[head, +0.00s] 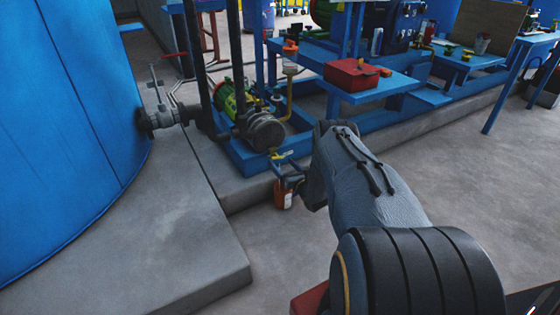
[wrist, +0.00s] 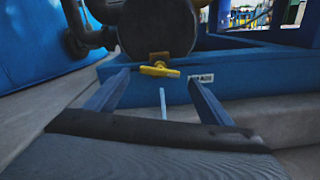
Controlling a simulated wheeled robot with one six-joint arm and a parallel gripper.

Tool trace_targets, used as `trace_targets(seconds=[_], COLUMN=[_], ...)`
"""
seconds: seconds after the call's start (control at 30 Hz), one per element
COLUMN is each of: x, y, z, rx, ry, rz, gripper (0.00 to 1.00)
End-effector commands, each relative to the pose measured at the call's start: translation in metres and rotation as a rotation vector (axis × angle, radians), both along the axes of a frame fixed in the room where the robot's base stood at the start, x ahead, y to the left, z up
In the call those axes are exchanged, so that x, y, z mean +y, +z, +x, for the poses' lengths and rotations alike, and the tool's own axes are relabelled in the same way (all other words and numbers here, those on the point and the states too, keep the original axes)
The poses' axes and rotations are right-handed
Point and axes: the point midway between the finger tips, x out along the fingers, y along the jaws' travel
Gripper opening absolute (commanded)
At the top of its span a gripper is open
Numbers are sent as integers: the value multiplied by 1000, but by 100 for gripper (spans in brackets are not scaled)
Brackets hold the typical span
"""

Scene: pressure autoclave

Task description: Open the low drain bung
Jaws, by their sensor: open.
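The drain bung shows in the wrist view as a yellow T-shaped handle (wrist: 160,70) low on the round dark pump casing (wrist: 155,25). In the head view a small yellow part (head: 277,156) shows just under the round casing (head: 265,132). My gripper (wrist: 158,77) is open and empty, with its two blue fingers apart on either side of the yellow handle in the picture. I cannot tell whether the fingertips reach level with it. A thin pale rod (wrist: 163,103) shows below the handle between the fingers. In the head view my wrist hides part of the gripper.
A blue base frame (wrist: 235,83) with a small white label lies behind the fingers. A large blue tank (head: 60,120) with a grey valve (head: 168,116) stands at left. A concrete plinth (head: 170,235) edges the floor. A red box (head: 350,74) sits on a blue bench.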

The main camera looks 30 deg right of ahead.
Motion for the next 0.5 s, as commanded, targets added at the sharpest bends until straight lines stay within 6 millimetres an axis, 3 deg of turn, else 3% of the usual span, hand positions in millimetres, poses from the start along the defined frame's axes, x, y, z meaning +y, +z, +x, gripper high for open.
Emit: trace_targets(seconds=[0.2, 0.5], x=[-2, -1], y=[1, 0], z=[-33, -43], rx=[1, 0], ry=[-2, 0], rz=[1, 0], gripper=[75, 75])
